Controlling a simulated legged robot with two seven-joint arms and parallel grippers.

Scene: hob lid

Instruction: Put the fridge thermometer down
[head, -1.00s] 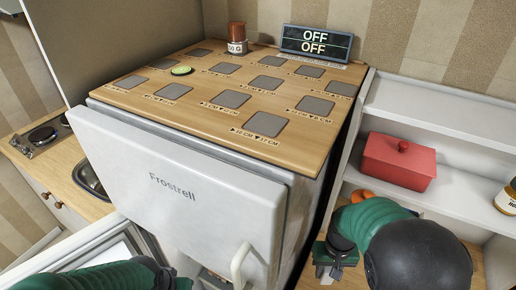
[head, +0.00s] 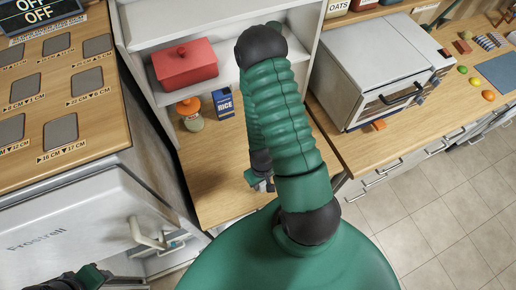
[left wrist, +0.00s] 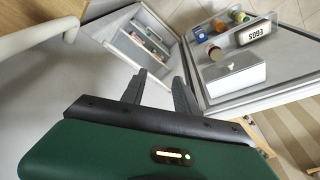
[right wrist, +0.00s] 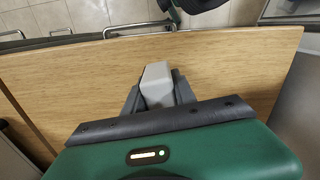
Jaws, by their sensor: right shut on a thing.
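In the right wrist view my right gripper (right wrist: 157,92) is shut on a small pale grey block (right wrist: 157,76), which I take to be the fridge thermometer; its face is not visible. It is over the wooden counter (right wrist: 235,70); I cannot tell whether the block touches the wood. In the head view my right gripper (head: 264,184) is near the right part of this counter (head: 210,170), and the block is too small to make out. My left gripper (left wrist: 161,88) has its fingers apart and empty, near the open fridge compartment (left wrist: 140,45).
An orange-lidded jar (head: 190,115) and a blue rice box (head: 223,103) stand at the counter's back, below a shelf with a red lidded box (head: 184,65). A white oven (head: 375,75) stands to the right. The counter's front part looks clear. The fridge (head: 75,215) is left.

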